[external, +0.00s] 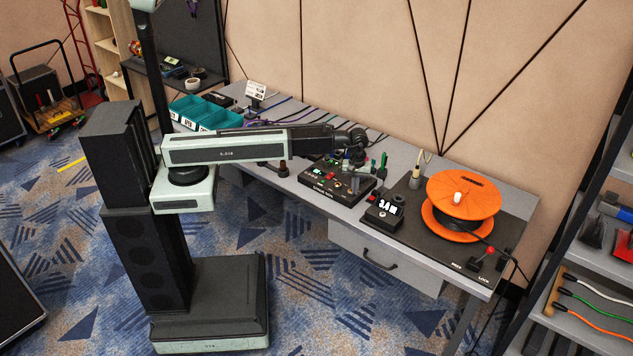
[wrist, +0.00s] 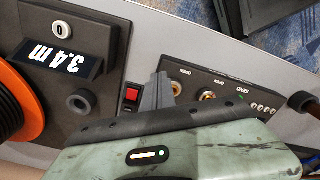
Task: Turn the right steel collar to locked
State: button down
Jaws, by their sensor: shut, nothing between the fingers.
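A black box (external: 335,183) with small lit indicators stands on the bench; it also shows in the wrist view (wrist: 225,80), upside down. Two round metal collars sit on it, each beside an "OPEN" label. One collar (wrist: 177,87) is partly hidden behind my fingers and appears to be the right one as seen from the front. The other collar (wrist: 207,95) is farther right in the wrist view. My gripper (wrist: 158,91) is shut and empty, close beside the partly hidden collar; I cannot tell whether it touches. In the external view my gripper (external: 356,183) points down over the box.
A red rocker switch (wrist: 132,95) is just left of my fingers in the wrist view. A "3.4 m" display (external: 384,210) and an orange cable reel (external: 462,196) stand to the right. Teal bins (external: 205,113) are at the left. Upright tools and plugs stand near the box.

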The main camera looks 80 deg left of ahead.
aim_at(344, 196)
notch_tip(344, 196, up, 4)
jog(key=shift+f+p, duration=0.25)
jog(key=shift+p, duration=1)
jog(key=s+f+b, duration=0.1)
jog(key=f+b, duration=0.1)
jog(key=a+f+b, duration=0.1)
jog(key=f+b, duration=0.1)
jog(key=s+f+b, duration=0.1)
jog(key=f+b, duration=0.1)
jog(key=shift+s+a+f, duration=0.1)
jog(key=shift+s+a, duration=0.05)
jog(key=shift+s, duration=0.2)
jog(key=shift+w, duration=0.1)
